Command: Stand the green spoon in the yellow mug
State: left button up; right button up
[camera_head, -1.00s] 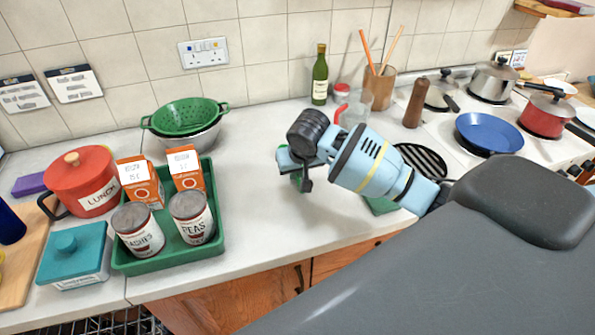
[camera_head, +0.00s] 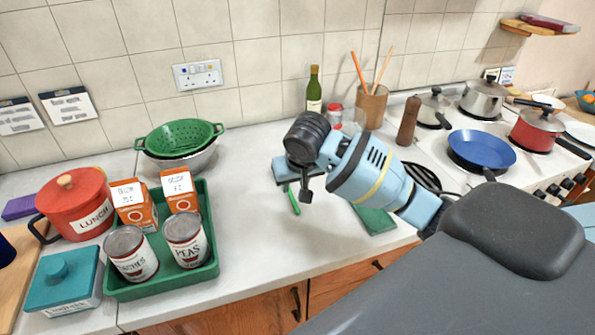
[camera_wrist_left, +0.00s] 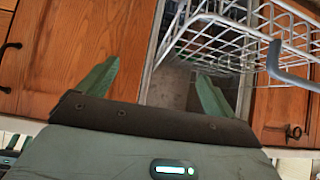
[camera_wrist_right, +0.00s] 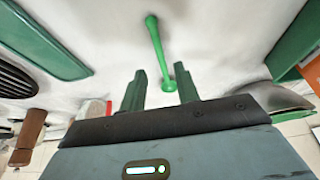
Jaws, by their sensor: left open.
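The green spoon (camera_head: 294,203) lies on the white worktop, just below my right gripper (camera_head: 296,184), which partly hides it in the head view. In the right wrist view the spoon (camera_wrist_right: 155,45) points away from the gripper. Its near end shows between the two green fingertips of my right gripper (camera_wrist_right: 160,80), which are apart and not closed on it. My left gripper (camera_wrist_left: 155,78) is open and empty in front of wooden cabinet doors. I see no yellow mug in any current view.
A green tray (camera_head: 160,286) with cartons and cans stands left of the spoon. A green board (camera_head: 375,219) lies to its right. A wooden utensil pot (camera_head: 371,105) and a bottle (camera_head: 314,90) stand behind. A white wire rack (camera_wrist_left: 215,40) is near my left gripper.

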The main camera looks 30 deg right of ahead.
jog(key=v, duration=0.6)
jog(key=shift+r, duration=0.3)
jog(key=shift+o, duration=0.5)
jog(key=shift+s, duration=0.1)
pick_arm(q)
jog(key=shift+s+d+f+g+b, duration=0.15)
jog(key=shift+s+f+b, duration=0.25)
jog(key=shift+s+f, duration=0.15)
jog(key=shift+s+d+f+g+b, duration=0.1)
jog(key=shift+s+f+g+b, duration=0.05)
jog(key=shift+s+f+b, duration=0.3)
pick_arm(e)
jog(key=w+f+m, duration=0.1)
jog(key=w+m, duration=0.1)
jog(key=m, duration=1)
jog(key=w+d+f+m, duration=0.1)
jog(key=w+m, duration=0.2)
jog(key=m, duration=0.9)
jog(key=w+f+m, duration=0.2)
jog(key=m, duration=0.9)
jog(key=shift+w+d+f+m, duration=0.1)
jog(key=shift+w+d+m, duration=0.2)
jog(key=shift+m, duration=0.1)
pick_arm(q)
jog(key=shift+f, duration=0.1)
